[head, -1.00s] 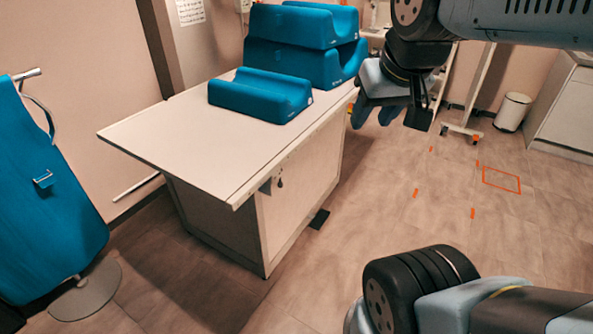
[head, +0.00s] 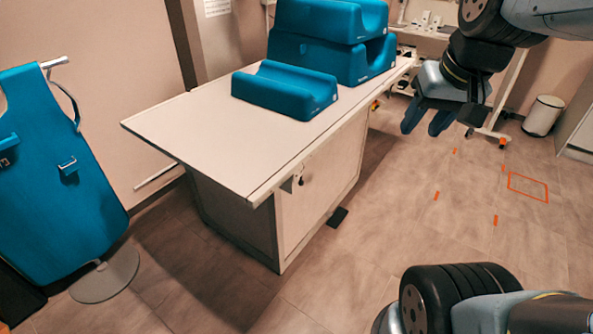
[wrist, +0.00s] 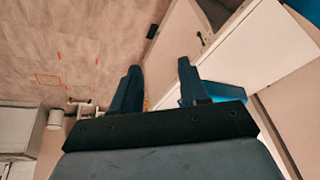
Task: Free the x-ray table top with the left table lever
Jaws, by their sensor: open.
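The x-ray table top (head: 215,135) is a long white slab on a boxy base in the head view. A small lever with a dark knob (head: 299,181) sits on a bracket under its long front edge, near the left end. A yellow-orange part (head: 375,104) shows under the same edge farther right. My gripper (head: 424,124) is open and empty, in the air right of the table and apart from both. In the wrist view, my gripper (wrist: 158,66) has its fingers spread, with the table top (wrist: 255,50) to the right.
Blue foam supports (head: 285,90) rest on the table top. A black pedal (head: 337,217) lies on the floor beside the base. A blue apron on a stand (head: 60,180) is at left. A white bin (head: 543,115) stands at back right.

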